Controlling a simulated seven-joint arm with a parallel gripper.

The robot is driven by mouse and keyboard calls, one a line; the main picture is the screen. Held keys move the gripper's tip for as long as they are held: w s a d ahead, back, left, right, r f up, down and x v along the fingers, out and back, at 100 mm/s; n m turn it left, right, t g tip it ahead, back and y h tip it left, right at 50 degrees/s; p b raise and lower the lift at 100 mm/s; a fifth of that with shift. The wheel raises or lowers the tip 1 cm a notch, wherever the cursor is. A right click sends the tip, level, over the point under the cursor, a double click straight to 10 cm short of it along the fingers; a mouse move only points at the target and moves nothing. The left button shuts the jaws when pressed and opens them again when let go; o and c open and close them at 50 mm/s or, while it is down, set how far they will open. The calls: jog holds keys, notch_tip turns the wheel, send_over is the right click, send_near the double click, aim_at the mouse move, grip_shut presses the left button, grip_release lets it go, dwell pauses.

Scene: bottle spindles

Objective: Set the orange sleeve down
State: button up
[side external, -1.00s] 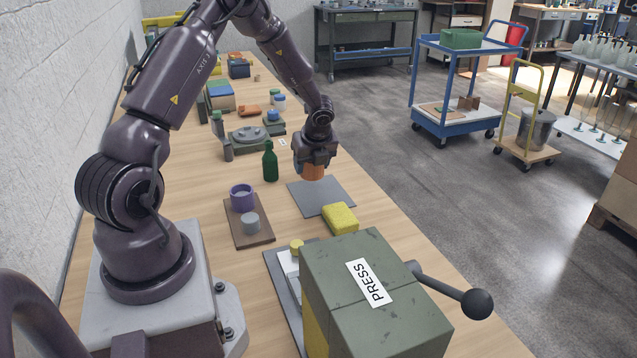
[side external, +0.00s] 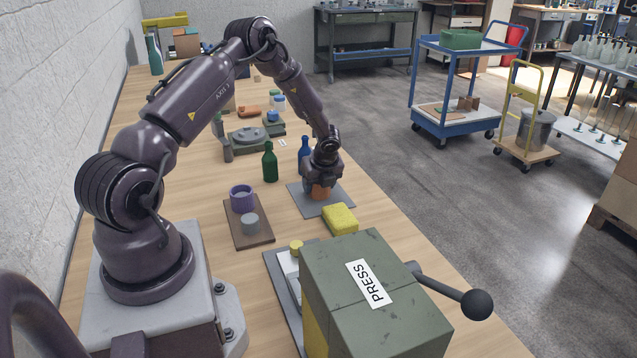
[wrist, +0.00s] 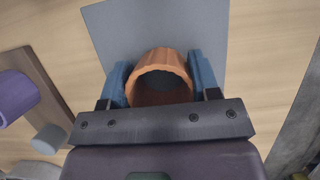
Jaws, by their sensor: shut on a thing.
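The orange sleeve (side external: 320,192) is a short hollow cylinder. It is upright at the grey mat (side external: 339,203), and I cannot tell whether its base touches the mat. My gripper (side external: 322,183) is shut on it from above. In the wrist view, the blue fingers of my gripper (wrist: 160,82) press on both sides of the orange sleeve (wrist: 161,72), and its open top shows. The grey mat (wrist: 120,30) lies beneath it.
A yellow sponge (side external: 341,219) lies just in front of the mat. A green bottle (side external: 270,163) and a blue bottle (side external: 304,157) stand behind. A purple ring (side external: 242,199) and grey cylinder (side external: 250,223) are on a brown board (side external: 256,238) at left. The green press (side external: 365,300) is nearest.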

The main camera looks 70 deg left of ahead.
jog(key=o, duration=0.9)
jog(key=d+r+n, duration=0.2)
jog(key=d+r, duration=0.3)
jog(key=r, duration=0.5)
jog(key=d+r+n, duration=0.1)
jog(key=d+r, duration=0.4)
jog(key=r, duration=0.5)
jog(key=s+d+r+n+t, duration=0.3)
jog(key=s+d+r+n, duration=0.25)
jog(key=d+r, duration=0.35)
jog(key=s+d+r+n+t+h, duration=0.2)
jog(key=s+d+r+n+h, duration=0.2)
jog(key=s+d+n, duration=0.5)
jog(key=shift+s+d+r+t, duration=0.3)
jog(key=shift+s+d+r, duration=0.05)
jog(key=shift+s+d, duration=1.55)
